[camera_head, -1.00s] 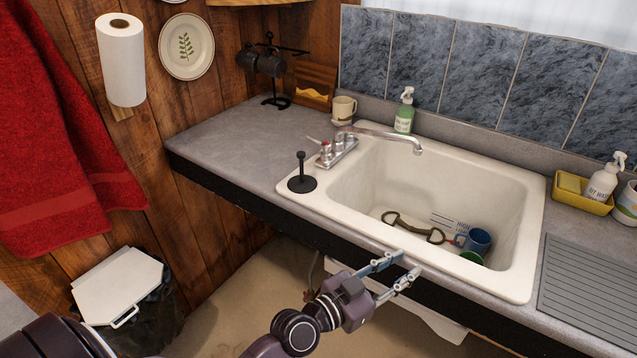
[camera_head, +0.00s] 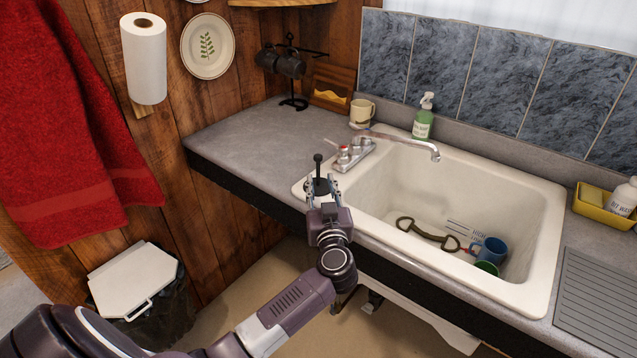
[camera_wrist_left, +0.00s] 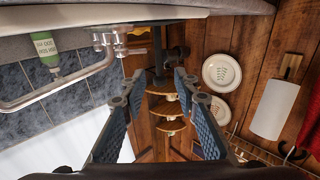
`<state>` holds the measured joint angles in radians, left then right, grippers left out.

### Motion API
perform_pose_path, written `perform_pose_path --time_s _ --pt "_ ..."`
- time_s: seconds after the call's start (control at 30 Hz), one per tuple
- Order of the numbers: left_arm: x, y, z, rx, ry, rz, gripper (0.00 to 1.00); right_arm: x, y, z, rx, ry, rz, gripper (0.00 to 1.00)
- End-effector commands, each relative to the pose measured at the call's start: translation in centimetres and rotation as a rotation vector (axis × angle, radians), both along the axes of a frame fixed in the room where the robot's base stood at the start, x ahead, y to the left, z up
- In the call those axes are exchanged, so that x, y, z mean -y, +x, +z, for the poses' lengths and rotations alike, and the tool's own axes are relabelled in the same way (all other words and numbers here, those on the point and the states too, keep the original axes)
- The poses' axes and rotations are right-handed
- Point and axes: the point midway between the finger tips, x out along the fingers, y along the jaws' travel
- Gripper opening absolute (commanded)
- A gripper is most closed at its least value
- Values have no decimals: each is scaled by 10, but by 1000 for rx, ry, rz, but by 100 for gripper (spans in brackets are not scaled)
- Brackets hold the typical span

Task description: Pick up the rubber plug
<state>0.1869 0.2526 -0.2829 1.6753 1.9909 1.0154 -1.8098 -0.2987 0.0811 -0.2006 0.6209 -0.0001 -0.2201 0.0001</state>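The black rubber plug (camera_head: 318,165) has a flat round base and an upright stem with a knob. It stands on the sink's left front rim, its base partly hidden by my gripper. My left gripper (camera_head: 323,184) is open, with its fingers reaching toward the plug from the front. In the left wrist view, which is upside down, the plug's dark stem (camera_wrist_left: 158,58) shows between and beyond the open fingers (camera_wrist_left: 158,88). I cannot tell whether either finger touches it. My right gripper is not in view.
The sink (camera_head: 540,215) holds a blue mug (camera_head: 490,250), a green item (camera_head: 487,267) and a bridle bit (camera_head: 428,234). The faucet (camera_head: 352,154) is right behind the plug. A cream mug (camera_head: 362,110) and soap bottle (camera_head: 423,118) stand further back. Counter left of the plug is clear.

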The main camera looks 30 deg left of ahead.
Motion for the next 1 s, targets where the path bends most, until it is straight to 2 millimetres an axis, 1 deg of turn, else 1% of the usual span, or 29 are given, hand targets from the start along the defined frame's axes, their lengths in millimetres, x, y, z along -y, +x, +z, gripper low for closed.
perform_pose_path --time_s 0.37,0.6,0.7,1.0 --pt "-24 26 -3 -10 -2 12 28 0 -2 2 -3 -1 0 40" --pt "-41 51 -6 -10 -1 11 28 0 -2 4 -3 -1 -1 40" --pt "-47 58 -6 -10 -1 9 28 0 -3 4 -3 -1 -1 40" --pt "-49 61 -7 -10 -3 9 28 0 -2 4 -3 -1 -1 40"
